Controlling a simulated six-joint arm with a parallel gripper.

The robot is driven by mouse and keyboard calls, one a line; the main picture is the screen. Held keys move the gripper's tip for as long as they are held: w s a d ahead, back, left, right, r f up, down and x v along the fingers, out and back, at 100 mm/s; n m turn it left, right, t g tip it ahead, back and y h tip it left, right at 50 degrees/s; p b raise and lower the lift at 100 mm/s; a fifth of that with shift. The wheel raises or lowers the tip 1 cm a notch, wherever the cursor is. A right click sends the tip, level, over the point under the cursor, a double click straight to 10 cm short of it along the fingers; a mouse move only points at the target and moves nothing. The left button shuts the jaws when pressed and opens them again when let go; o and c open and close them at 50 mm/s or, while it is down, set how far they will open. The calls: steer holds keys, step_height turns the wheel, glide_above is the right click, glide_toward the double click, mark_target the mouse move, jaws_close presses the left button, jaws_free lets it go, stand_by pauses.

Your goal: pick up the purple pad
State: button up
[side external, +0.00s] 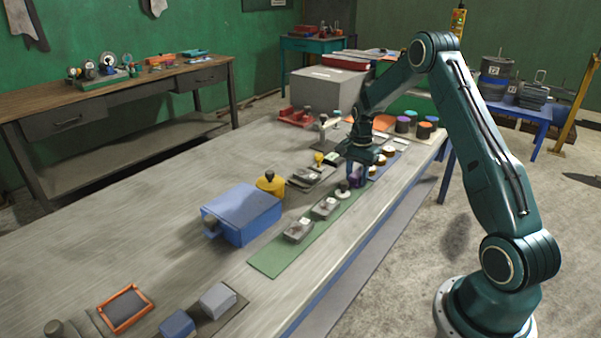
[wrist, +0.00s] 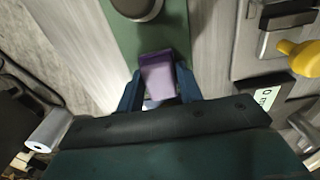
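The purple pad (wrist: 159,76) is a small purple block between the two blue fingers of my gripper (wrist: 159,82) in the wrist view. The fingers lie close along its left and right sides. Whether they press on it or leave a thin gap I cannot tell. In the side view my gripper (side external: 357,172) points down at the far part of the green mat (side external: 283,258), and a bit of purple shows between its fingers. My gripper hides most of the pad there, so I cannot tell if it rests on something.
A white-topped knob (side external: 343,190) stands just beside my gripper. Grey blocks (side external: 299,230) sit on the mat. A yellow pot (side external: 270,184) and a blue box (side external: 241,214) stand to the left. Colored cylinders (side external: 403,124) stand beyond my gripper. The bench's left middle is clear.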

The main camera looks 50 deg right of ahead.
mark_target(354, 173)
steer(key=shift+r, duration=0.2)
step_height(354, 173, up, 20)
steer(key=shift+f, duration=0.15)
stand_by(0.7)
stand_by(0.4)
steer(key=shift+o, duration=1.3)
steer(key=shift+c, duration=1)
steer(key=w+a+f+n, duration=0.4)
steer(key=w+f+n, duration=0.1)
steer(key=w+n, duration=0.4)
steer(key=w+a+f+n, duration=0.3)
steer(key=w+f+n, duration=0.1)
steer(key=w+n, duration=0.5)
steer(key=shift+a+f, duration=0.35)
steer(key=shift+f, duration=0.1)
